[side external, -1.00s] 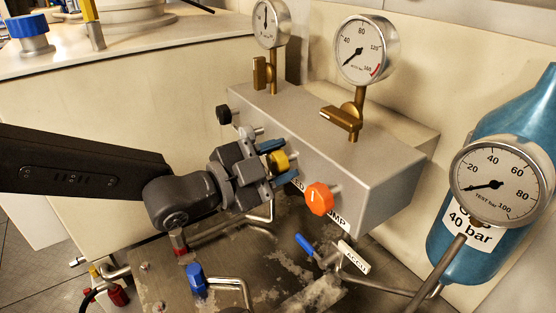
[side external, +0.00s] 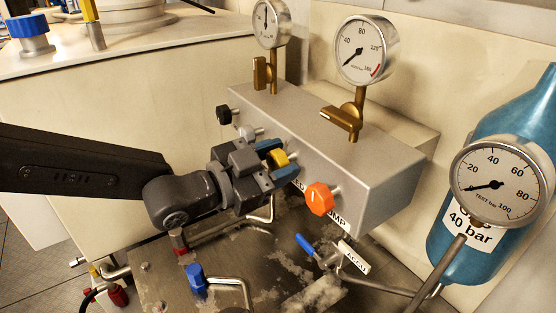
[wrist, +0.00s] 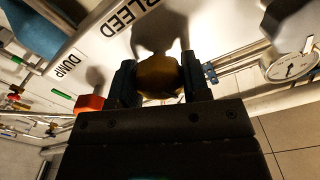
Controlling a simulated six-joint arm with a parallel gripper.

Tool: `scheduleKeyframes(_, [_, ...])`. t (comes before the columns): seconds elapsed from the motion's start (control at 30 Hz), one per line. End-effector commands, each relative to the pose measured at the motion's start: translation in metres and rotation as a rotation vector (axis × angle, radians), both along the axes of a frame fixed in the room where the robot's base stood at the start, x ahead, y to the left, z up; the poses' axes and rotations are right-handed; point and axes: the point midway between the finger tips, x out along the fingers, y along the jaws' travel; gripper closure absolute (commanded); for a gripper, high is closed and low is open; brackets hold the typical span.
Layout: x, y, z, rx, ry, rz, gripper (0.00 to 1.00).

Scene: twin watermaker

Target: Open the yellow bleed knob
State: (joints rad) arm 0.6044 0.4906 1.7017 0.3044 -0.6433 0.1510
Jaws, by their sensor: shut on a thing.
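The yellow bleed knob (side external: 279,159) is on the front face of the grey block (side external: 390,180), between a grey knob and the orange knob. My gripper (side external: 277,161) is shut on the yellow knob, one blue-tipped finger on each side of it. In the wrist view the yellow knob (wrist: 158,75) sits between the two dark fingers (wrist: 158,82), below the BLEED label (wrist: 130,15). Part of the knob is hidden by the fingers in the side view.
The orange knob (side external: 320,198) is just right of my gripper, near the DUMP label (wrist: 68,64). A grey knob (side external: 247,133) and a black knob (side external: 224,115) are to the left. Brass valves and gauges (side external: 362,49) stand on top. Pipes and a blue-handled valve (side external: 305,244) are below.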

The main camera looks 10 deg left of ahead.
Motion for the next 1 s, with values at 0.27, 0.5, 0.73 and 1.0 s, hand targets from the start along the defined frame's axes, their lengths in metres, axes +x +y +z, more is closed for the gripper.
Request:
scheduleKeyframes(0.27, [0.0004, 0.0004, 0.0009, -0.187, 0.183, -0.001, 0.80])
scheduleKeyframes(0.5, [0.0007, 0.0005, 0.0010, -0.349, 0.344, -0.001, 0.80])
scheduleKeyframes(0.73, [0.0010, 0.0009, 0.0010, -0.503, 0.499, -0.001, 0.80])
scheduleKeyframes(1.0, [0.0013, 0.0012, 0.0009, -0.665, 0.661, -0.001, 0.80])
